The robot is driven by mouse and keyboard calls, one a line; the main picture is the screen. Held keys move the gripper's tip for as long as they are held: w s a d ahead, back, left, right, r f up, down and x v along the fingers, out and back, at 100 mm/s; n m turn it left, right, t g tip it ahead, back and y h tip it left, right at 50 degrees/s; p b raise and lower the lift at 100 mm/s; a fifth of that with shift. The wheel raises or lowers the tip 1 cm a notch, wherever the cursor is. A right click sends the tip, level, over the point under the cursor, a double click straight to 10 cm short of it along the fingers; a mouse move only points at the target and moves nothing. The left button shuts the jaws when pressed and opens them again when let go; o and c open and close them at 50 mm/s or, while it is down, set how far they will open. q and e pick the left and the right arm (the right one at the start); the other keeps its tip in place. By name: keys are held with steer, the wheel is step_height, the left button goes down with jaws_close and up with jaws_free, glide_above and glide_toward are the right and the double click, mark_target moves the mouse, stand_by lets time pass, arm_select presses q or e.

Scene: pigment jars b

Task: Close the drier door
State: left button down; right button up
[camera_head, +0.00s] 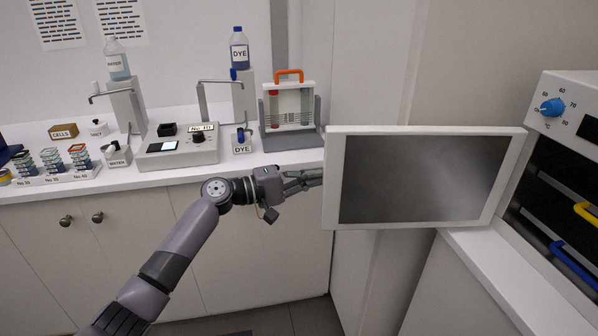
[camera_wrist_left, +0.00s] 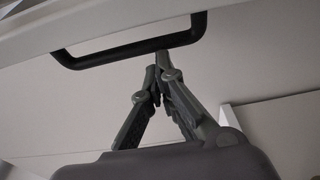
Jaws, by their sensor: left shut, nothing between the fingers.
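The drier door (camera_head: 333,185) stands open in the head view, a white frame around a dark grey window, swung out from the drier (camera_head: 560,110) at the right. My left gripper (camera_head: 318,178) is at the door's left edge, its fingertips partly hidden by the door. In the left wrist view my left gripper (camera_wrist_left: 158,75) is shut and empty. Its fingertips are close to the black bar handle (camera_wrist_left: 130,50) of the door; I cannot tell whether they touch it. The handle is hidden in the head view. My right gripper is not in view.
A white counter (camera_head: 490,270) runs under the door and drier. Yellow (camera_head: 587,213) and blue (camera_head: 572,262) handles show inside the drier. On the left bench stand a rack with an orange handle (camera_head: 289,76), a grey device (camera_head: 180,148) and a blue DYE bottle (camera_head: 239,50).

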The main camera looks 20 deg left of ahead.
arm_select(q)
steer(key=s, duration=0.1)
steer(key=s+d, duration=0.1)
steer(key=shift+s+p, duration=0.35)
steer(key=shift+p, duration=0.05)
steer(key=shift+a, duration=0.1)
